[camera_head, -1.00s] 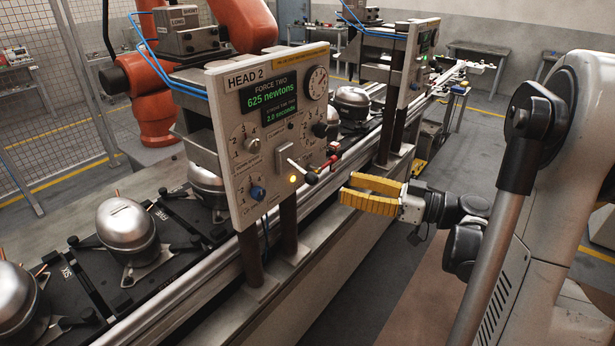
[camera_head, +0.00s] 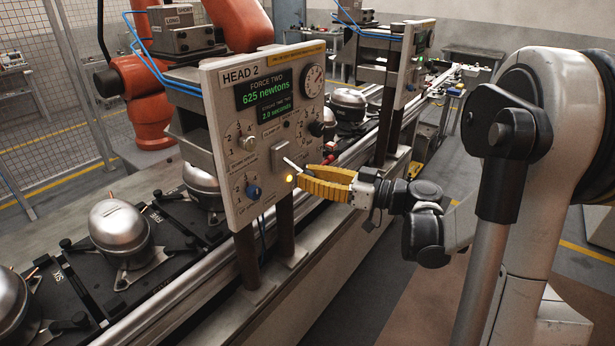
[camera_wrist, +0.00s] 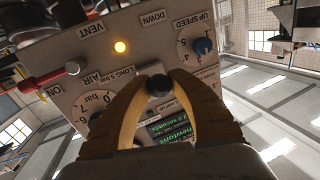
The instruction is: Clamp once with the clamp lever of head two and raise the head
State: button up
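The head two panel (camera_head: 222,112) faces me, with a lit green display (camera_head: 266,93) reading 625 newtons and 2.0 seconds. The clamp lever (camera_head: 291,164) is a pale rod sticking out of the panel. Its black knob (camera_wrist: 159,85) sits between my fingertips in the wrist view; in the head view my fingers hide it. My gripper (camera_head: 300,181) has yellow fingers, bowed inward and shut on the knob. It also shows in the wrist view (camera_wrist: 160,82). The amber lamp (camera_head: 290,179) below the lever is lit.
A blue knob (camera_head: 253,191) is low on the panel. A red-handled valve (camera_wrist: 45,82) sits beside my fingers in the wrist view. Silver compressors (camera_head: 120,230) stand on black pallets along the conveyor (camera_head: 150,308). An orange robot arm (camera_head: 150,110) stands behind. The aisle floor is clear.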

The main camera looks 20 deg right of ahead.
grip_shut()
jog(key=shift+r, duration=0.15)
